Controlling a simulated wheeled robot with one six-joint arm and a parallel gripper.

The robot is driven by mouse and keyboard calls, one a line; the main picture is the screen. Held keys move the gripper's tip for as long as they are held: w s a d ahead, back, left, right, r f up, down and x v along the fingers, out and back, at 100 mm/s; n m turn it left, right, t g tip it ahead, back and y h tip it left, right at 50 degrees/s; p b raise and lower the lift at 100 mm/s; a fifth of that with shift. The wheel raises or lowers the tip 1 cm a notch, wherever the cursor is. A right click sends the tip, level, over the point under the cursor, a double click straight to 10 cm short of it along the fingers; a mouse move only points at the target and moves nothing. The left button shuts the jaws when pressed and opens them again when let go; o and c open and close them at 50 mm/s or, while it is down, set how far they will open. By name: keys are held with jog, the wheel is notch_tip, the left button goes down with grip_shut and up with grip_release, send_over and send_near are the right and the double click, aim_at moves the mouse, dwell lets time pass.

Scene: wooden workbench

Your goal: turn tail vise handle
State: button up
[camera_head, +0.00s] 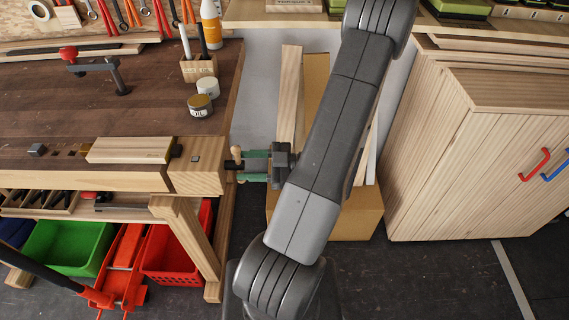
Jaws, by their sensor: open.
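The tail vise handle (237,155) is a short, light wooden bar at the right end of the workbench. It stands roughly upright beside the dark vise screw, which sticks out from the bench's end block (196,172). My gripper (246,166) points left at the handle from the right. Its green fingers are open, one above and one below the line of the screw. The fingertips are very close to the handle; I cannot tell whether they touch it. The lower part of the handle is partly hidden by the gripper.
A light board (130,150) lies on the bench before the vise. Two small jars (201,104), a pencil block (199,68) and a red-handled clamp (98,68) stand farther back. Boards lean in a box (368,213) behind my arm.

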aim_at(235, 165)
jog(key=d, duration=1.1)
jog(key=shift+s, duration=0.2)
jog(key=a, duration=1.3)
jog(key=shift+w+a, duration=0.25)
jog(key=shift+a, duration=0.15)
jog(key=shift+d, duration=0.15)
